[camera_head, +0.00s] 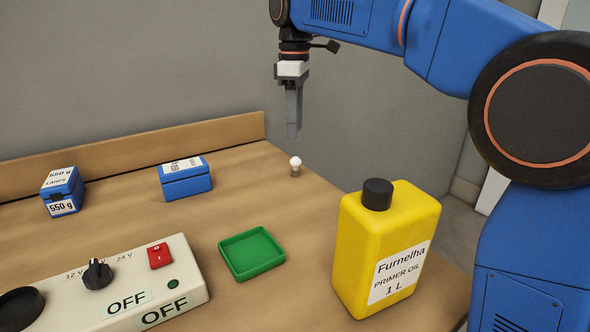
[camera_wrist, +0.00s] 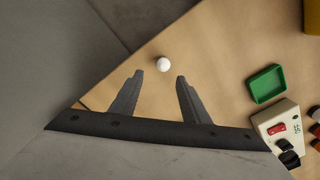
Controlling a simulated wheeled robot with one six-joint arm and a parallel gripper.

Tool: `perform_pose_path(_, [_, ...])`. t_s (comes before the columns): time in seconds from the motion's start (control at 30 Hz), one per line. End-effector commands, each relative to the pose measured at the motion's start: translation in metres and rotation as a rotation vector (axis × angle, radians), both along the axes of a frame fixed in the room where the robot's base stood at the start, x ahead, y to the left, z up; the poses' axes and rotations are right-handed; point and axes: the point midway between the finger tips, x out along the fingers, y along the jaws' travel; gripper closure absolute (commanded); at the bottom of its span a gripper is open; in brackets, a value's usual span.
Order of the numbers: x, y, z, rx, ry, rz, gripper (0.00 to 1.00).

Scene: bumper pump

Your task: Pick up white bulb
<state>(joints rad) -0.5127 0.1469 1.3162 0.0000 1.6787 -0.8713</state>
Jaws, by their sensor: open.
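The white bulb (camera_head: 295,162) stands upright on its small base near the right end of the wooden table, toward the back. My gripper (camera_head: 293,136) points down above the table, just over the bulb in the head view, and is apart from it. In the wrist view the bulb (camera_wrist: 163,64) shows as a white ball, slightly beyond the two fingertips and between their lines. My gripper (camera_wrist: 158,74) is open and empty there.
A green tray (camera_head: 251,254) lies empty mid-table. A yellow oil bottle (camera_head: 390,240) stands at the front right. Two blue boxes (camera_head: 63,190) (camera_head: 185,178) sit at the back left. A control box (camera_head: 110,290) lies in front. A wooden ledge (camera_head: 130,157) runs along the back.

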Motion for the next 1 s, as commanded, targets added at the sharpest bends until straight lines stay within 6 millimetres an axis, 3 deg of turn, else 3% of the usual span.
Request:
perform_pose_path(0.23, [-0.001,0.0,-0.04,-0.001,0.001,0.0,0.58])
perform_pose_path(0.53, [-0.002,0.0,-0.059,-0.001,0.001,0.0,0.58])
perform_pose_path(0.8, [-0.007,0.0,-0.094,-0.001,0.001,-0.001,0.58])
perform_pose_path(1.0, [-0.007,0.001,-0.105,0.0,0.0,-0.001,0.58])
